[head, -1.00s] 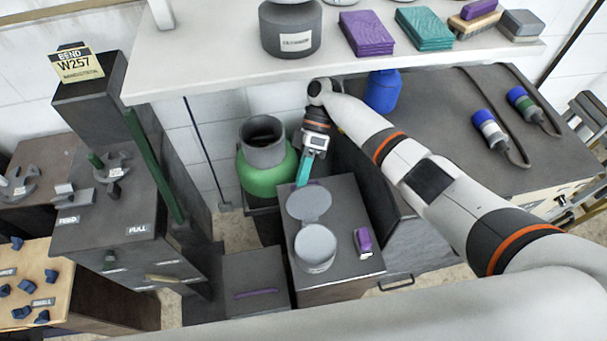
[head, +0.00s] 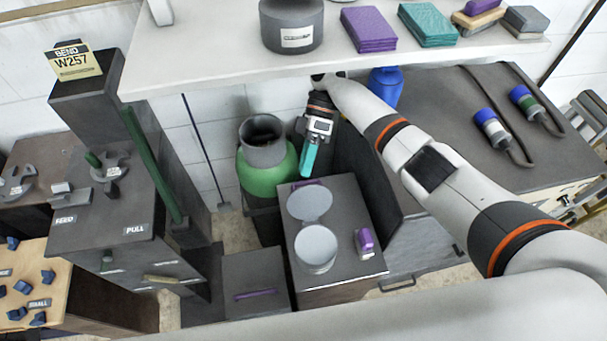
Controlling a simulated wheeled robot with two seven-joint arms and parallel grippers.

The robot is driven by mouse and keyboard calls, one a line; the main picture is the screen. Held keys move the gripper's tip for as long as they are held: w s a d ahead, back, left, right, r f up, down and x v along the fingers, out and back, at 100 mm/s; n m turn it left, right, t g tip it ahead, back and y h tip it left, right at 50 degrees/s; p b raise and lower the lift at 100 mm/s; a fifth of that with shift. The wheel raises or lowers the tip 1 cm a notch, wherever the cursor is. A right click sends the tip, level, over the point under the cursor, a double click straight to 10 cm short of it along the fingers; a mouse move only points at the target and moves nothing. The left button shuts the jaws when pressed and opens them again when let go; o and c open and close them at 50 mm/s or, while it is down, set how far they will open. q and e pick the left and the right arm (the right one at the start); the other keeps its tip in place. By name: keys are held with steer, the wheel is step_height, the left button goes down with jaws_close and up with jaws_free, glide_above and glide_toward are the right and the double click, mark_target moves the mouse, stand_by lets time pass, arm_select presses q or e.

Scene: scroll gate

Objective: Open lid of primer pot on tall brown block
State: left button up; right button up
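The grey primer pot (head: 316,254) stands on the tall brown block (head: 350,205), whose top looks dark grey and its side brown. Its round grey lid (head: 310,203) lies swung back on the far side of the pot, leaving the pot's round top showing light grey. My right gripper (head: 307,172), with teal fingers, hangs just beyond the far edge of the block, behind the lid and apart from it. Its fingers overlap from this angle, so I cannot tell whether they are open or shut. My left gripper is not in view.
A purple item (head: 364,241) stands right of the pot on the block. A green cylinder (head: 266,178) stands behind left, and a lower grey box (head: 255,275) at left. A white shelf (head: 230,65) hangs above. A dark bench (head: 450,140) lies at right.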

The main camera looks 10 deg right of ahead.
steer(key=shift+v, duration=2.05)
steer(key=shift+d, duration=0.1)
